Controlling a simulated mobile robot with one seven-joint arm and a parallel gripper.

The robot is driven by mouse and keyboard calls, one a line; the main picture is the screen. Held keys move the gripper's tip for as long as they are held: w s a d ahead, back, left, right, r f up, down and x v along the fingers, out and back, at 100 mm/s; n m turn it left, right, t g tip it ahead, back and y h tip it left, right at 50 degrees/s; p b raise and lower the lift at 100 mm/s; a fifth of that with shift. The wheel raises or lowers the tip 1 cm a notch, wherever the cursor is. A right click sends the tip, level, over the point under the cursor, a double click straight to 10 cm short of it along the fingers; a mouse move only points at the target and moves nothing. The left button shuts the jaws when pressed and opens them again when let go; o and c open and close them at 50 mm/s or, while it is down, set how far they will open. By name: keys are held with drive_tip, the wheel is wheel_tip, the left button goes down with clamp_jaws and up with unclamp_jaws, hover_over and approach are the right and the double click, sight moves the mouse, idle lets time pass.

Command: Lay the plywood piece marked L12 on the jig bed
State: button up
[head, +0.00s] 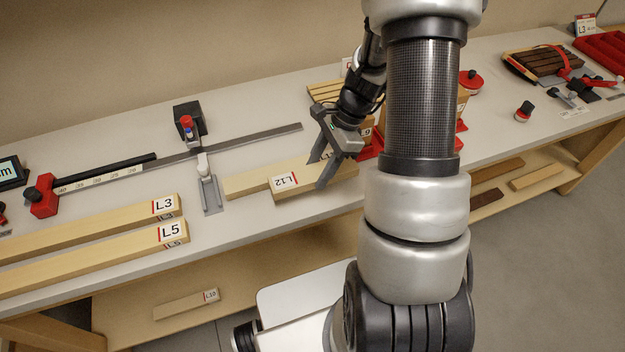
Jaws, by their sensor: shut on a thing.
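The plywood piece marked L12 (284,181) is a pale block with a red-striped white label on its left end, near the bench's front edge in the head view. My gripper (319,173) comes down over it from behind, with one finger on each side, and is shut on it. A pale plywood strip (243,184) lies behind and left of L12; its label is not visible. I cannot tell whether L12 touches the bench. My arm hides the middle of the bench. Red blocks (369,146) and pale wood show beside my arm; I cannot tell whether they are the jig bed.
Pieces L3 (165,205) and L5 (172,232) lie at the front left. Dark strips with a red clamp (547,62) lie far right. A lower shelf holds L10 (190,303).

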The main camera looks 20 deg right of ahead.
drive_tip(key=shift+f, duration=2.15)
drive_tip(key=shift+f, duration=0.1)
drive_tip(key=shift+f+b, duration=0.15)
drive_tip(key=shift+b, duration=0.15)
drive_tip(key=o, duration=0.9)
